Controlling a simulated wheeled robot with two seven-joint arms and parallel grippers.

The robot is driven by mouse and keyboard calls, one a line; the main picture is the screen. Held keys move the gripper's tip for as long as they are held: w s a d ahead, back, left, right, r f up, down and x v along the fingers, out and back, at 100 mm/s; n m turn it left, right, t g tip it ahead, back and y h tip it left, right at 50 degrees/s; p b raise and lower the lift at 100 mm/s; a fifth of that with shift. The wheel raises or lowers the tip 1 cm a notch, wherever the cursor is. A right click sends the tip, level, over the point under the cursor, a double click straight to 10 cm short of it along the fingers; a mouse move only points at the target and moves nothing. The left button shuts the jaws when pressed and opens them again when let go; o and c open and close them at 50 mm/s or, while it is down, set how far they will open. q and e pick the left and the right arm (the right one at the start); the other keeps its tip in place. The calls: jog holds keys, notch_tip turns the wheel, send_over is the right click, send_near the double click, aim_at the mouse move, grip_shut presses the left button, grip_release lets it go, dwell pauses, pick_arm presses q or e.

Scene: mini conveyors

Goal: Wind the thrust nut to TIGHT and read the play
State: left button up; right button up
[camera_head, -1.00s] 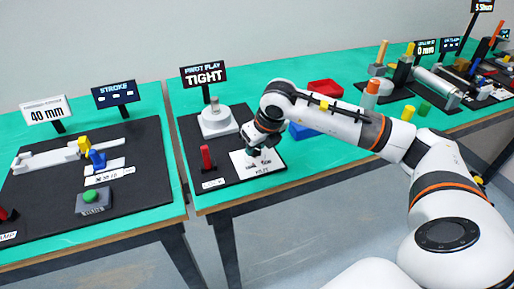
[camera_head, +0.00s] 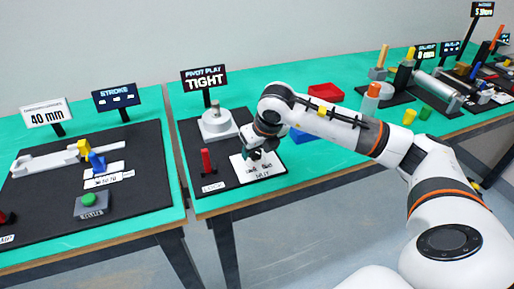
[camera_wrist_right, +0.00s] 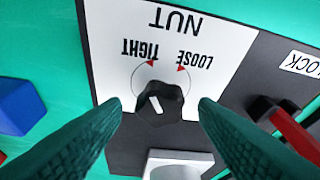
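The thrust nut (camera_wrist_right: 160,104) is a black knob with a white pointer line, on a white NUT plate (camera_wrist_right: 215,60). The plate's TIGHT and LOOSE marks have red triangles. The white line leans toward the TIGHT side. My right gripper (camera_wrist_right: 160,107) is open, with one green finger on each side of the nut and a gap to each. In the head view the right gripper (camera_head: 254,153) is over the plate and hides the nut. The PIVOT PLAY sign (camera_head: 205,78) reads TIGHT. My left gripper is not in view.
A red LOCK lever (camera_head: 206,160) stands left of the plate, and a grey round pivot (camera_head: 216,122) stands behind. A blue block (camera_wrist_right: 18,106) lies beside the board. The left table holds a slide rig (camera_head: 50,160) and a green button (camera_head: 90,202).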

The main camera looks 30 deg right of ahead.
jog(key=v, duration=1.2)
jog(key=shift+w+r, duration=0.1)
